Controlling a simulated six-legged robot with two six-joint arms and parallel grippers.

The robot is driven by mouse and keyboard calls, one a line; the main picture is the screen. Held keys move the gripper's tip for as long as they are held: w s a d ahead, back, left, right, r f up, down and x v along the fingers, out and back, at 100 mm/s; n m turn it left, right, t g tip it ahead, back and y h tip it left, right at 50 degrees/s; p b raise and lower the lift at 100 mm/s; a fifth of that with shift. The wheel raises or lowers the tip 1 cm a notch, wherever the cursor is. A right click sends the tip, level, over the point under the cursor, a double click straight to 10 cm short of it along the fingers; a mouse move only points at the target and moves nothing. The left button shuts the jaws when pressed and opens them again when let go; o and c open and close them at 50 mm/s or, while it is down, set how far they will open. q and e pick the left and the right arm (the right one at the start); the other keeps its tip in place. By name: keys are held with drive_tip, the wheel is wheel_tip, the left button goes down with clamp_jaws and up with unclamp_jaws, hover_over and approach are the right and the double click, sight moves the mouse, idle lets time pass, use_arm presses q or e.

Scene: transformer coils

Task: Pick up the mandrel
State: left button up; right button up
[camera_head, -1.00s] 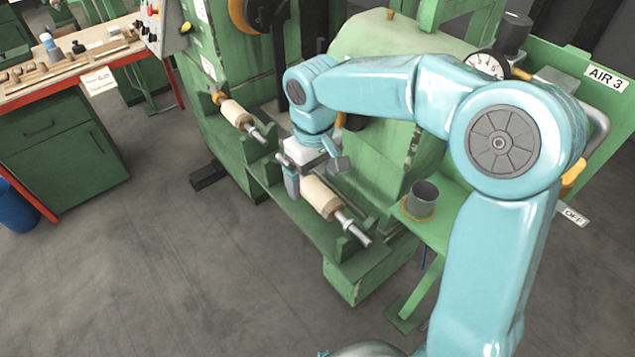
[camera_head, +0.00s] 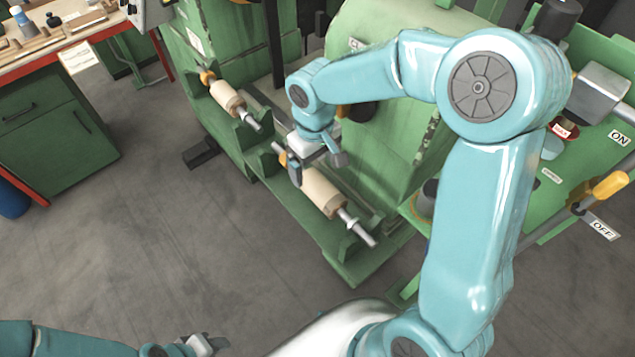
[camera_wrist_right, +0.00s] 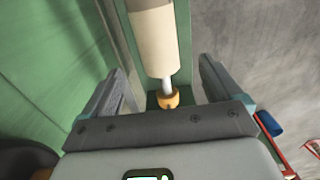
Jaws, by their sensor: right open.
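The nearer mandrel (camera_head: 322,194) has a tan wooden body, a silver shaft and an orange collar, and rests in green brackets. A similar mandrel (camera_head: 228,97) lies in brackets further back left. My right gripper (camera_head: 317,168) is open over the collar end of the nearer mandrel. In the right wrist view, the tan body (camera_wrist_right: 153,42) and orange collar (camera_wrist_right: 168,99) lie between the spread fingers of my right gripper (camera_wrist_right: 157,75), with a gap on both sides. My left gripper (camera_head: 205,345) shows at the bottom edge; its jaws are too unclear to read.
The green machine housing (camera_head: 385,160) stands close behind the right gripper. A grey cup (camera_head: 428,195) sits on a green shelf at right, partly behind my right arm. A levered panel is far right, a workbench (camera_head: 50,125) upper left. The floor (camera_head: 150,240) in front is clear.

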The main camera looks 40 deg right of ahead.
sight(317, 179)
drive_tip(key=f, duration=0.2)
drive_tip(key=shift+w+a+f, duration=0.1)
drive_tip(key=shift+w+f, duration=0.15)
drive_tip(key=shift+f, duration=0.15)
drive_tip(key=shift+s+f, duration=0.1)
drive_tip(key=shift+f, duration=0.1)
drive_tip(key=f, duration=0.5)
drive_tip(key=shift+s+d+p, duration=0.1)
drive_tip(key=shift+d+p, duration=0.1)
drive_tip(key=shift+p, duration=0.15)
drive_tip(key=shift+s, duration=0.2)
drive_tip(key=shift+w, duration=0.15)
drive_tip(key=c, duration=1.6)
drive_tip(key=shift+r, duration=0.15)
